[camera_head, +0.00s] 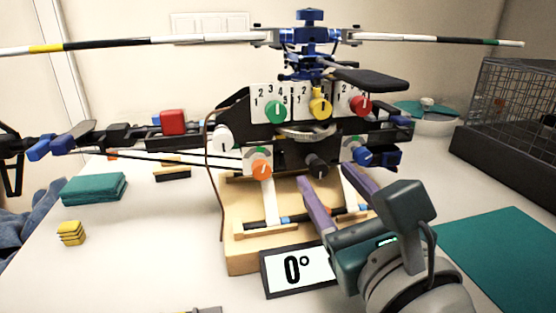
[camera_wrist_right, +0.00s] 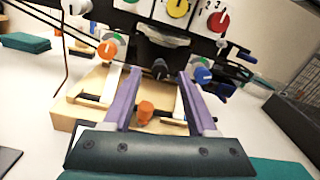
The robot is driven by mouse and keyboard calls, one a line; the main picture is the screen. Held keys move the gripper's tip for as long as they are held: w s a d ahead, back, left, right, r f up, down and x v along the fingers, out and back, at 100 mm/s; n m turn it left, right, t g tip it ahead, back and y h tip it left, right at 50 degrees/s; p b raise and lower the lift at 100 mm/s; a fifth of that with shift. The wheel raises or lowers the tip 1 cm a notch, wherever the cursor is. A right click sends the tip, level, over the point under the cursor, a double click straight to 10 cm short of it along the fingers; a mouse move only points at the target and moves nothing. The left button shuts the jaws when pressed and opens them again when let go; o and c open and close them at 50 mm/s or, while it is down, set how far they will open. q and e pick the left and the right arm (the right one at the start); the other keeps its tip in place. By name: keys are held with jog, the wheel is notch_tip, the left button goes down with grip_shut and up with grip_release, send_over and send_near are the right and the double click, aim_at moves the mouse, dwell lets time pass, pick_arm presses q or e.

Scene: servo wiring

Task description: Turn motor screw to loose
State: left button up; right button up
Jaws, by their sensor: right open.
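A helicopter model with a black body stands on a wooden stand (camera_head: 240,205). A dark knob (camera_head: 317,165), which looks like the motor screw, sticks out at the front centre below a metal curved part. It also shows in the right wrist view (camera_wrist_right: 160,68). My right gripper (camera_head: 326,176) has its purple fingers apart and pointing at the model. In the right wrist view the knob appears between the fingertips; whether they touch it I cannot tell. My left gripper is not in view.
Green, yellow and red dial knobs sit above, with an orange knob (camera_head: 262,169) and a blue knob (camera_head: 363,157) either side. Another orange piece (camera_wrist_right: 145,112) lies low between my fingers. A wire cage (camera_head: 515,105) is at right. A teal mat (camera_head: 500,250) lies front right.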

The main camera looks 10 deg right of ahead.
aim_at(318, 167)
jog(key=shift+w, duration=1.1)
grip_shut()
